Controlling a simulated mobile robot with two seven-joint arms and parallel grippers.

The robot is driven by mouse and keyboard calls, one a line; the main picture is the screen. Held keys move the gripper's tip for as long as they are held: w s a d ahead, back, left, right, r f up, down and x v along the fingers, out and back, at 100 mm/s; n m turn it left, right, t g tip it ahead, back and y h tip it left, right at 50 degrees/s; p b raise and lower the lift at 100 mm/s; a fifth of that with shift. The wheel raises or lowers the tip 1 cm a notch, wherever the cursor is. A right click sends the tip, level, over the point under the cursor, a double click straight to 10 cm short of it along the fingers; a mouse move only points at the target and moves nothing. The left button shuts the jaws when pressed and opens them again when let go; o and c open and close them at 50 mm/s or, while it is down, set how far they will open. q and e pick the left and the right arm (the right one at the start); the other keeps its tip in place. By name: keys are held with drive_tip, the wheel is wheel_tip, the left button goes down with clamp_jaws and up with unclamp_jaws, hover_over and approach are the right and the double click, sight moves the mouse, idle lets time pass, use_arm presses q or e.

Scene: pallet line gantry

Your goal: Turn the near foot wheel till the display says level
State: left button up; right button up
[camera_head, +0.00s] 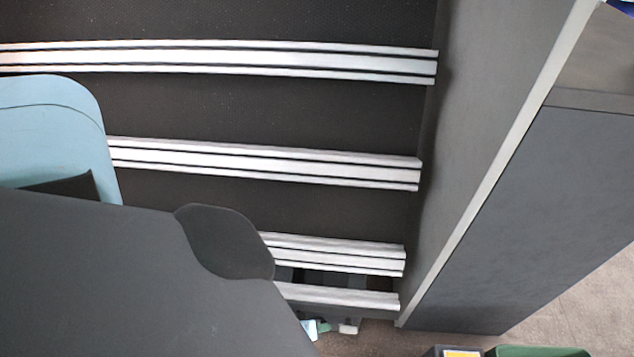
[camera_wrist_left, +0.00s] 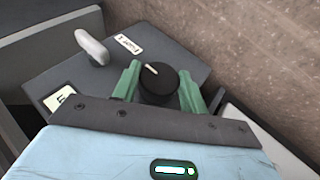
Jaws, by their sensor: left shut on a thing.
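In the left wrist view a round black wheel (camera_wrist_left: 158,85) with a white pointer line stands on a dark grey panel (camera_wrist_left: 180,48). My left gripper (camera_wrist_left: 159,76) has one green finger on each side of the wheel and is shut on it. A small pale plate (camera_wrist_left: 62,100) with a dark mark sits at the panel's left; I cannot read it or tell if it is the display. A white label (camera_wrist_left: 127,45) lies beyond the wheel, its text too small to read. My right gripper is not in view.
A pale grey lever (camera_wrist_left: 92,47) stands up from the panel, left of the wheel. In the head view, silver rails (camera_head: 270,60) cross a dark surface, with a tall grey side wall (camera_head: 470,130) at right. A green container (camera_head: 540,352) sits at the bottom right.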

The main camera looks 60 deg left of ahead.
use_arm(q)
drive_tip(key=shift+a+t, duration=0.1)
drive_tip(key=shift+t, duration=0.3)
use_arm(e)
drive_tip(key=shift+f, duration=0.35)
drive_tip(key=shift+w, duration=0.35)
use_arm(q)
drive_tip(key=o, duration=1)
drive_tip(key=p+v, duration=0.3)
drive_tip(key=v, duration=0.4)
drive_tip(key=shift+s+r+p, duration=0.25)
drive_tip(key=shift+p, duration=0.1)
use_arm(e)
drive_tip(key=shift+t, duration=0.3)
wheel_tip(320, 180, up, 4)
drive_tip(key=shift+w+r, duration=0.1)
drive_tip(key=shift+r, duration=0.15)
use_arm(q)
drive_tip(key=shift+a, duration=0.15)
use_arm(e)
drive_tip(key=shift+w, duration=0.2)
